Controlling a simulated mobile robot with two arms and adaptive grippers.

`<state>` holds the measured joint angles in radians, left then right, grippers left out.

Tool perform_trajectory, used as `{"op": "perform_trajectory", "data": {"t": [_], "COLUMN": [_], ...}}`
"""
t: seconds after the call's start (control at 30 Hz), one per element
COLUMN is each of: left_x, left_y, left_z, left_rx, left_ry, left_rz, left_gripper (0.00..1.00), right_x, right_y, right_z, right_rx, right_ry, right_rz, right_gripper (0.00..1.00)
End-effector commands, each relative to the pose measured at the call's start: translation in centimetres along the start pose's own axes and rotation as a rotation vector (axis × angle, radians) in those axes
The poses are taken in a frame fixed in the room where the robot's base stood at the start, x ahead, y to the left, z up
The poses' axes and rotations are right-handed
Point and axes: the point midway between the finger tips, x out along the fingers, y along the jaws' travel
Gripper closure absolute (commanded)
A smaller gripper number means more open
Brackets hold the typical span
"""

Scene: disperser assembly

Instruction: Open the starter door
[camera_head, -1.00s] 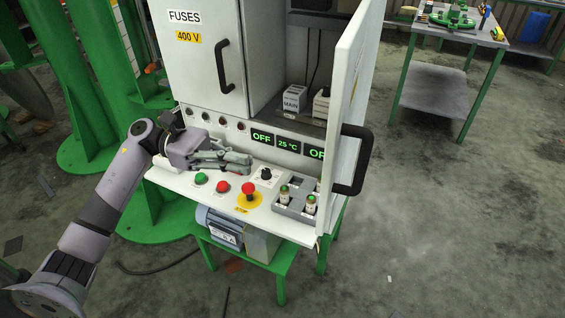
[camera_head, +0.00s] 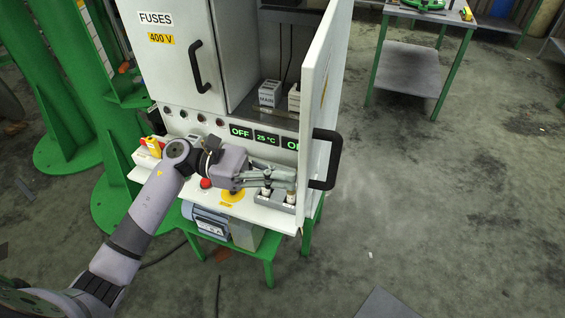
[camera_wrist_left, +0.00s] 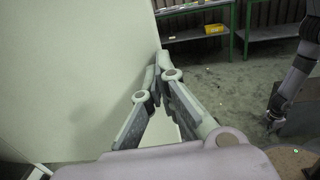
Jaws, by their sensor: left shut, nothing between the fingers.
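The starter door (camera_head: 322,85) is the right-hand white cabinet door. It stands swung open toward me, with its black handle (camera_head: 333,160) on its right face. My left gripper (camera_head: 292,180) is shut and empty, beside the door's lower inner side, above the control shelf. In the left wrist view my left fingers (camera_wrist_left: 158,68) point along a pale panel (camera_wrist_left: 75,80), which looks like the door. I cannot tell whether they touch it. A grey arm, probably my right, shows at that view's right edge; its gripper (camera_wrist_left: 272,122) is too small and dark to read.
The shut fuses door (camera_head: 180,50) is to the left. A green-legged table (camera_head: 410,70) stands behind right. Floor right of the cabinet is clear.

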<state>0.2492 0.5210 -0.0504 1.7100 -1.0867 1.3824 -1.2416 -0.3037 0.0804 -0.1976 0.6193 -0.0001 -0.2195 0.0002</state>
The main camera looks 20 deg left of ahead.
Motion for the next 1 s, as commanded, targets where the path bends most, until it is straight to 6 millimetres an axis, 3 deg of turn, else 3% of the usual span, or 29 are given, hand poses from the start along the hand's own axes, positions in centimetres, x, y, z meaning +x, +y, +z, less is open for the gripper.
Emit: {"op": "perform_trajectory", "data": {"t": [0.27, 0.5, 0.63, 1.0], "left_x": [0.9, 6.3, 8.2, 8.7], "left_y": [-0.1, -0.1, 0.0, 0.1], "left_z": [-0.3, -0.4, -0.2, 0.1], "left_rx": [0.003, 0.007, 0.005, 0.003], "left_ry": [0.0, -0.003, -0.001, 0.0], "left_rz": [-0.003, -0.004, -0.003, 0.0], "left_gripper": [1.0, 1.0, 1.0, 1.0], "right_x": [0.8, 3.5, 4.2, 4.1], "right_y": [0.0, -0.1, -0.2, -0.2], "right_z": [-0.2, 0.0, 0.0, -0.1], "right_rx": [0.0, 0.0, -0.001, -0.003], "right_ry": [0.004, 0.004, 0.004, 0.005], "right_rz": [0.0, -0.001, -0.002, -0.002], "right_gripper": [1.0, 1.0, 1.0, 1.0]}}
